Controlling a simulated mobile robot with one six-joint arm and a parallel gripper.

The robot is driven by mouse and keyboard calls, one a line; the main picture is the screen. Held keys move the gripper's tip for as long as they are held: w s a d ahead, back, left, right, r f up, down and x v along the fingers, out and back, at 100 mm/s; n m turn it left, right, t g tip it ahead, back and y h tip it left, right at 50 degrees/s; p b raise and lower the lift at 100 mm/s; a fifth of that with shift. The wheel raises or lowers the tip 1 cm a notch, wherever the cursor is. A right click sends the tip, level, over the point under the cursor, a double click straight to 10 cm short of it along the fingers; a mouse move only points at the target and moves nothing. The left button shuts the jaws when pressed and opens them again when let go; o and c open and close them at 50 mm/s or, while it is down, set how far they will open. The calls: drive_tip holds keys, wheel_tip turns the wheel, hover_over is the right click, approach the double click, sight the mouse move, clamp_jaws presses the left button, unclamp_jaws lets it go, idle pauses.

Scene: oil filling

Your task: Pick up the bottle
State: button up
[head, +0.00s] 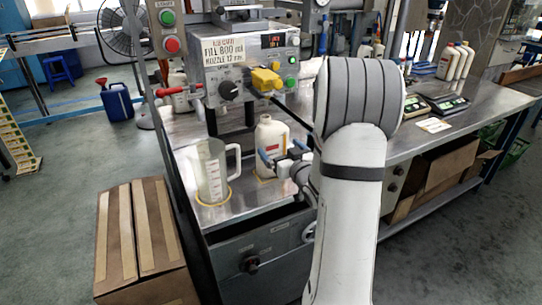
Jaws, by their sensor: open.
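A white bottle (268,138) with a small red label stands upright on the steel bench, on a yellow-ringed spot below the filling machine. My gripper (268,157) is open in front of the bottle's lower right side, with its blue-tipped fingers pointing left. One fingertip overlaps the bottle in the picture. I cannot tell whether it touches. My white arm hides the bench to the right of the gripper.
A clear measuring jug (212,172) stands close left of the bottle. The filling machine (245,65), with its yellow handle, is above and behind. A cardboard box (140,240) is on the floor at left. Scales (444,104) and more bottles (456,62) are on the bench at right.

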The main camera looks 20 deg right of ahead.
drive_tip(key=w, duration=0.3)
drive_tip(key=w+p, duration=0.1)
drive_tip(key=w, duration=0.3)
drive_tip(key=shift+w+a+r, duration=0.15)
drive_tip(key=shift+w+a, duration=0.05)
drive_tip(key=shift+r, duration=0.1)
drive_tip(key=c, duration=1.4)
drive_tip(key=shift+r, duration=0.1)
